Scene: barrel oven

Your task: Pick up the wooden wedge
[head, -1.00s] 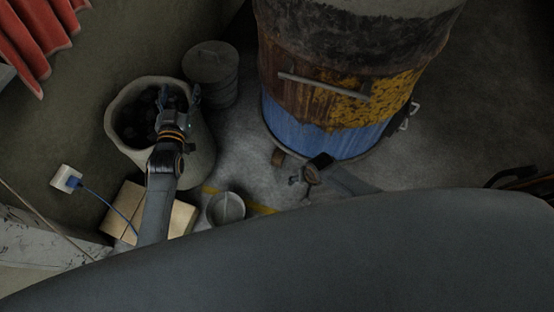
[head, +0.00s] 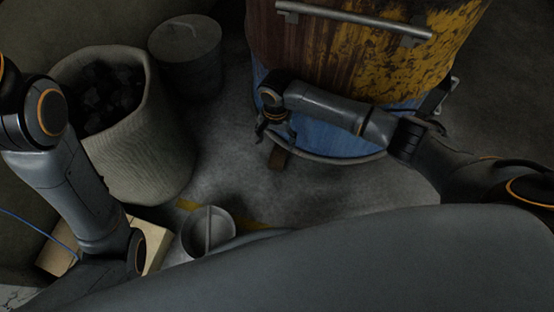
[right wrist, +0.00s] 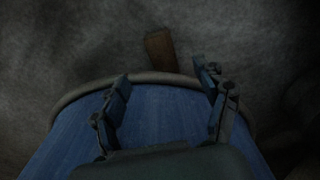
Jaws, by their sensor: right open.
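The wooden wedge (head: 278,158) is a small brown block on the concrete floor at the foot of the barrel. In the right wrist view the wedge (right wrist: 160,49) lies just beyond the barrel's rim, ahead of the fingertips and roughly between their lines. My right gripper (head: 273,137) points down beside the barrel, close to the wedge in the head view. Its fingers (right wrist: 162,78) are apart and empty, over the blue barrel surface, with the wedge outside them. My left arm shows at the left, but its gripper is out of view.
The rusty, blue and yellow barrel (head: 345,65) with a metal handle bar (head: 350,17) stands close behind the wedge. A sack of coal (head: 135,140), a lidded bin (head: 187,62) and a small bucket (head: 208,234) stand left. The floor between is clear.

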